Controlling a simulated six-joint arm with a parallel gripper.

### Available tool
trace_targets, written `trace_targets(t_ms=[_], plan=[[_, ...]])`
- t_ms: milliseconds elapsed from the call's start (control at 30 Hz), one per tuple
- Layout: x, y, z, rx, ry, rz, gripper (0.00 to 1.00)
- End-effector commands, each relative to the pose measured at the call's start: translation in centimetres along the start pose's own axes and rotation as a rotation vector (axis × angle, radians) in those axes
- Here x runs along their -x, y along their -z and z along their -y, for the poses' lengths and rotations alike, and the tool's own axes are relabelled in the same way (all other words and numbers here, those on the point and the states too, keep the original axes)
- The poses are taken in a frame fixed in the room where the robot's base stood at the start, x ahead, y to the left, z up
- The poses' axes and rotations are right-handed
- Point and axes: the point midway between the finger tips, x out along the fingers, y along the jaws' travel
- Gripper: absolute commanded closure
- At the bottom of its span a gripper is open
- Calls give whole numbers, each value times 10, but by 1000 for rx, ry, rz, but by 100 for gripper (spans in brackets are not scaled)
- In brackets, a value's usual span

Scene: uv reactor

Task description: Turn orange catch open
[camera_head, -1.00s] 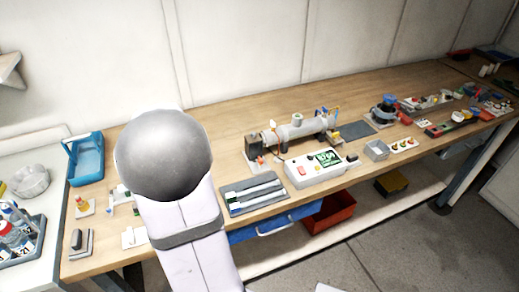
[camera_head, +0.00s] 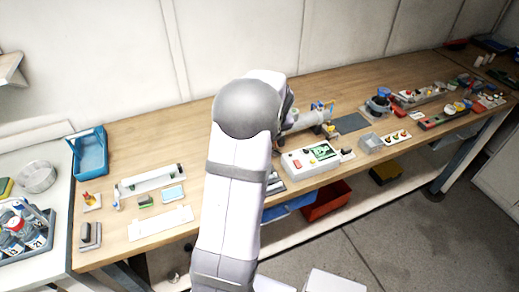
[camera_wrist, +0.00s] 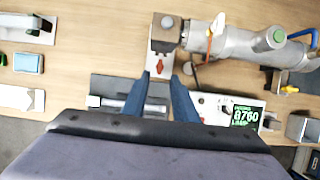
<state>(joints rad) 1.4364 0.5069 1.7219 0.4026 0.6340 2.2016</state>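The reactor is a grey metal tube (camera_wrist: 245,43) lying across the upper right of the wrist view; part of it shows in the head view (camera_head: 305,119). An orange lever (camera_wrist: 210,42) stands near its left end, by a dark square block (camera_wrist: 165,30). A small red-orange piece (camera_wrist: 160,66) sits on a pale plate below that block. I cannot tell for certain which is the catch. My gripper (camera_wrist: 160,83) is open, its two blue fingers apart and pointing toward the red-orange piece, with nothing held. In the head view my arm hides the gripper and the tube's left end.
A white control box with a green display (camera_head: 312,156) stands right of my gripper. A grey tray (camera_wrist: 110,88) lies beneath the fingers. A blue basket (camera_head: 89,155) is at the bench's left. A red bin (camera_head: 327,205) is below the bench edge.

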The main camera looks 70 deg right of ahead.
Motion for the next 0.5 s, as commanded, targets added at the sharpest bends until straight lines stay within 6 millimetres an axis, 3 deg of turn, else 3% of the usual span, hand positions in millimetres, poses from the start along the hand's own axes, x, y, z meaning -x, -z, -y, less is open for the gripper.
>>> trace_targets(t_ms=[500], plan=[[-57,0,-1,4,-1,-1,74]])
